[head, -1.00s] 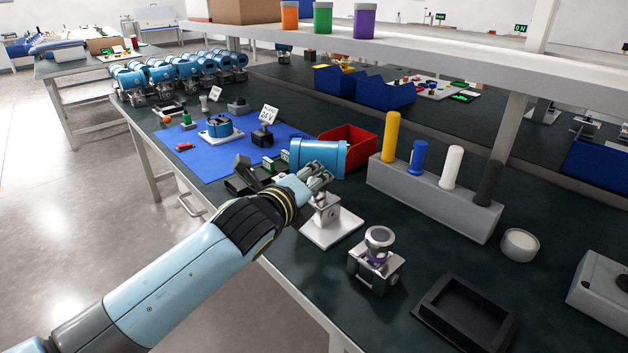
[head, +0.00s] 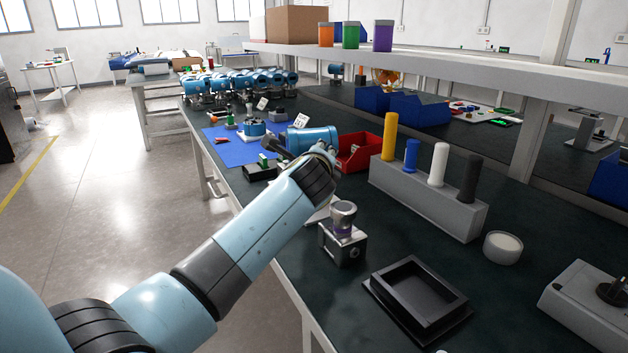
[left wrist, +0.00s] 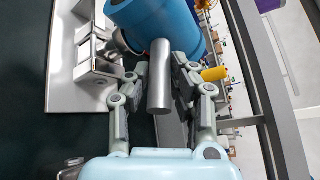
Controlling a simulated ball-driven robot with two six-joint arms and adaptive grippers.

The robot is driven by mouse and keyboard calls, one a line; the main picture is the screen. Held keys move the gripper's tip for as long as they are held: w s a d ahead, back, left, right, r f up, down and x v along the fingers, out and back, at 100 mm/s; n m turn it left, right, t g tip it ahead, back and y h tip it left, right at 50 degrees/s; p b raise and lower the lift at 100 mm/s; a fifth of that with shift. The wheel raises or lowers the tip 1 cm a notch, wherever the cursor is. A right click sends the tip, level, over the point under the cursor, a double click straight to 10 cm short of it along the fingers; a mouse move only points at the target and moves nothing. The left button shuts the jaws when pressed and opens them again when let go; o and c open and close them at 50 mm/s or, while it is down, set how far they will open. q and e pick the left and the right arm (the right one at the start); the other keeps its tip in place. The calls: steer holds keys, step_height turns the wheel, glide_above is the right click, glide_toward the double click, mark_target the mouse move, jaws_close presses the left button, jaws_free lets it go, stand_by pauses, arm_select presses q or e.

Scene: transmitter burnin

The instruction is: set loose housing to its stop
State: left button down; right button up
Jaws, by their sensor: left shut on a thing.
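The loose housing is a blue cylinder (head: 309,139) on a stand at the middle of the bench. The stand's white base plate (head: 318,214) is mostly hidden behind my arm. In the left wrist view the blue housing (left wrist: 160,22) fills the top, with a metal rod (left wrist: 160,85) sticking out towards the camera. The stand's white plate and metal fitting (left wrist: 97,55) show beside it. My left gripper (head: 324,153) is at the housing's near end. My right gripper is out of view.
A grey block with coloured posts (head: 425,198) stands right. A metal fixture (head: 343,238) and black tray (head: 418,300) are nearer. A blue mat (head: 238,152) and several blue housings lie farther left.

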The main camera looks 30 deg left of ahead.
arm_select(q)
steer(key=n+g+y+b, duration=0.1)
steer(key=w+d+n+y+b, duration=0.1)
steer(key=b, duration=0.1)
steer(key=w+n+g+y+b, duration=0.1)
steer(key=shift+d+n+g+y+b, duration=0.25)
steer(key=shift+n+g+y+b, duration=0.05)
steer(key=shift+y, duration=0.1)
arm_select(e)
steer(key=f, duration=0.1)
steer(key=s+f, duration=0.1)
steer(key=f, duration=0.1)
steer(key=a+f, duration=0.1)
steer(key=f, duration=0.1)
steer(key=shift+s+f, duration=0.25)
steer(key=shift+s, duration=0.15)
arm_select(q)
steer(key=c, duration=1.2)
jaws_free()
steer(key=shift+o, duration=0.2)
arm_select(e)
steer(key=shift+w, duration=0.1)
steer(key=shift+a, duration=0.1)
